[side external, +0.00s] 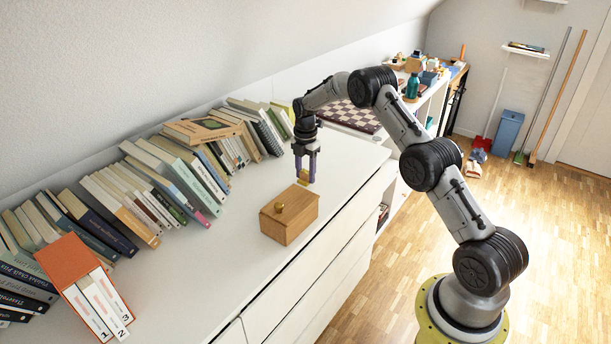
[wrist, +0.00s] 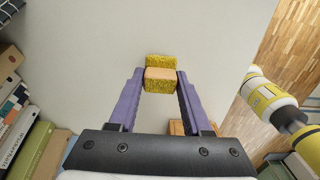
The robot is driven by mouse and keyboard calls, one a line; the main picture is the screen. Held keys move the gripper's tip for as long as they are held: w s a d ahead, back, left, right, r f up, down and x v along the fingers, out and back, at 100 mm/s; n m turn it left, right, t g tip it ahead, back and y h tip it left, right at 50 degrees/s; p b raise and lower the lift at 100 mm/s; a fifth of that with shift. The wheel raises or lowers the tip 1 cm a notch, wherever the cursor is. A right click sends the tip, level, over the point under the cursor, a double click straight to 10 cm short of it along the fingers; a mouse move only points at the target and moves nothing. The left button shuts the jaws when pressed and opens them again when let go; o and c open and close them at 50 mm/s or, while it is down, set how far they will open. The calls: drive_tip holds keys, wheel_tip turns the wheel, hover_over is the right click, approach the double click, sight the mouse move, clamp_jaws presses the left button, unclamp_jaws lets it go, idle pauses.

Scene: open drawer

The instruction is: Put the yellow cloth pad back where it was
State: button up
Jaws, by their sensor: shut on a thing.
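My gripper (side external: 304,177) points down over the white dresser top, just behind a small wooden box. Its two purple fingers also show in the wrist view (wrist: 161,84). They are shut on the yellow cloth pad (wrist: 160,62), which shows rough yellow parts above and below a smooth tan band. I cannot tell whether the tan band is part of the pad or a separate piece. Yellow also shows between the fingertips in the side view. I cannot tell whether the pad touches the dresser top.
The wooden box (side external: 289,216) with a round brass knob stands close in front of my gripper. Rows of books (side external: 170,178) line the wall side. A chessboard (side external: 345,116) lies at the far end. The dresser top (side external: 215,270) is clear left of the box.

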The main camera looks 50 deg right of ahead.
drive_tip(key=shift+f, duration=0.5)
drive_tip(key=shift+f, duration=0.1)
drive_tip(key=o, duration=1.2)
